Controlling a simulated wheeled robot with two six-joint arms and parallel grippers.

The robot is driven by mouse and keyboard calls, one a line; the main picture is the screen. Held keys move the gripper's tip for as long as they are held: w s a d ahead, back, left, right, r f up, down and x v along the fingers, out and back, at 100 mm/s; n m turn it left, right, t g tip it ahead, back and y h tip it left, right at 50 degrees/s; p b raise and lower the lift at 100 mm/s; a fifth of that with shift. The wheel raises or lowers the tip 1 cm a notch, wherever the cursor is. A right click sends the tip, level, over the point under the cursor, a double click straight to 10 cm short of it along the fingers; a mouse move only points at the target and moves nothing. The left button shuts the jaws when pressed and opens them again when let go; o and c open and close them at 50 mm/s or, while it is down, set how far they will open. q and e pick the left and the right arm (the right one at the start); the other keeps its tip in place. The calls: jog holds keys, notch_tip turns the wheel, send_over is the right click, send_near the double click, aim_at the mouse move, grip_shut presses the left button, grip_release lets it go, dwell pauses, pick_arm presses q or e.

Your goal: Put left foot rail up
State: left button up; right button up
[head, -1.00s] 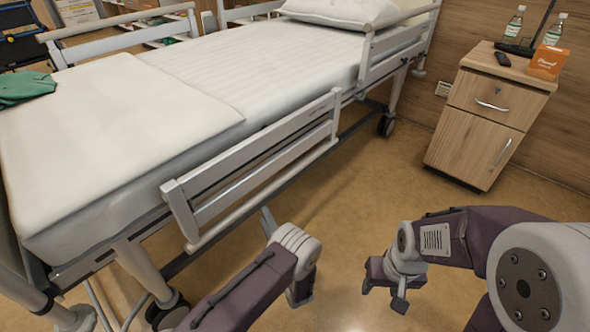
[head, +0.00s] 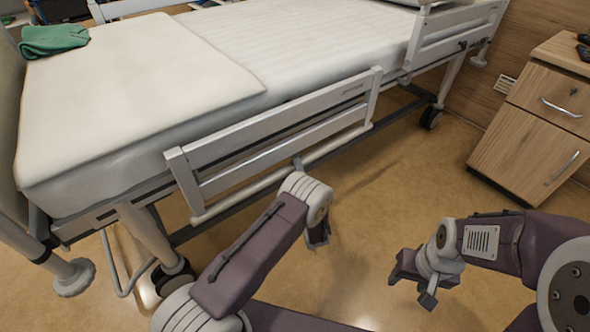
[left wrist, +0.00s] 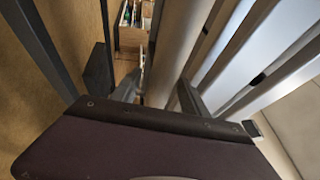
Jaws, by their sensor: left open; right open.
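The left foot rail (head: 275,137) is a light grey barred panel on the near side of the bed. It hangs low, its upper bar near the mattress edge and a round lower tube (head: 335,144) beneath. My left gripper (head: 298,164) is at that lower tube, near its middle. In the left wrist view, a pale round tube (left wrist: 178,45) runs between the spread fingers of the left gripper (left wrist: 157,95); I cannot tell whether they touch it. My right gripper (head: 413,285) is open and empty, over the floor to the right, apart from the bed.
The bed (head: 150,85) has a white mattress and a folded green cloth (head: 53,40) at its foot end. The left head rail (head: 455,32) stands raised further right. A wooden bedside cabinet (head: 535,125) is at the right. The floor (head: 385,195) between is clear.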

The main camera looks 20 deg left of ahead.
pick_arm(q)
jog(key=shift+w+a+r, duration=0.1)
jog(key=shift+w, duration=0.1)
grip_shut()
dwell(1.3)
